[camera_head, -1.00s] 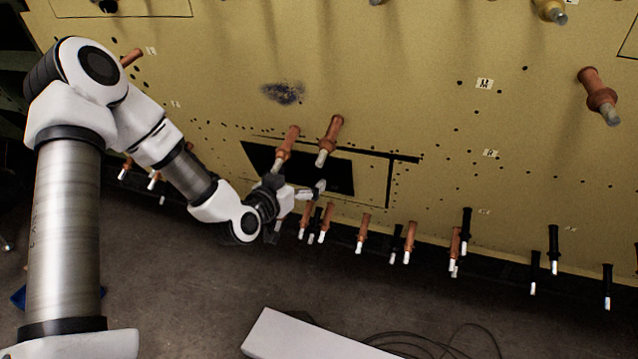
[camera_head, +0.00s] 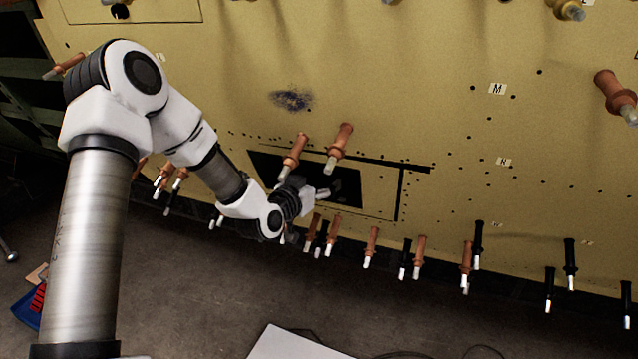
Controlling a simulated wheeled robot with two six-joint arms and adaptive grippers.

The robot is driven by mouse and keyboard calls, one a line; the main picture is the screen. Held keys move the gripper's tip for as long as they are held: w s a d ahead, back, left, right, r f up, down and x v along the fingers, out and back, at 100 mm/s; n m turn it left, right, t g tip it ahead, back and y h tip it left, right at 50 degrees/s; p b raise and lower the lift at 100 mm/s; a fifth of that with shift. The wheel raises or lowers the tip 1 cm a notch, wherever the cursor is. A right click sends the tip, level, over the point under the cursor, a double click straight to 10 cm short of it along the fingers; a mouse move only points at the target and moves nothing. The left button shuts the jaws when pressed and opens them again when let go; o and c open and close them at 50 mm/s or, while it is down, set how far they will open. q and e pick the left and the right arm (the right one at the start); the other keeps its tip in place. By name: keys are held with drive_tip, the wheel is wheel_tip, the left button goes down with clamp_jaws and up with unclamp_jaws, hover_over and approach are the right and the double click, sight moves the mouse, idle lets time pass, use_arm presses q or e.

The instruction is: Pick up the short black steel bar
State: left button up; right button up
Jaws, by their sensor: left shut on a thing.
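My left gripper (camera_head: 320,192) is at the dark rectangular opening (camera_head: 265,165) in the yellow fuselage skin, its fingers small and partly hidden by its own wrist. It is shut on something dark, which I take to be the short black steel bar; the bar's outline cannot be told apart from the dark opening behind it. A thin black strip runs along the top of the opening to the right, and another runs down at its right side (camera_head: 400,195). My right gripper is not in view.
Copper-coloured fasteners (camera_head: 340,148) stick out just above my left gripper, and more copper and black ones (camera_head: 405,258) line the skin's lower edge. A white surface (camera_head: 290,345) lies below. A blue bin (camera_head: 27,312) stands at lower left. Dark floor is open between.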

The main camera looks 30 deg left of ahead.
sight(319, 178)
use_arm(q)
drive_tip(key=shift+r, duration=0.1)
wheel_tip(319, 178, up, 4)
drive_tip(key=shift+f+p, duration=0.15)
drive_tip(key=shift+p, duration=1.1)
drive_tip(key=s+p, duration=1.1)
drive_tip(key=s, duration=0.7)
drive_tip(key=shift+d+f, duration=0.25)
drive_tip(key=shift+d, duration=0.05)
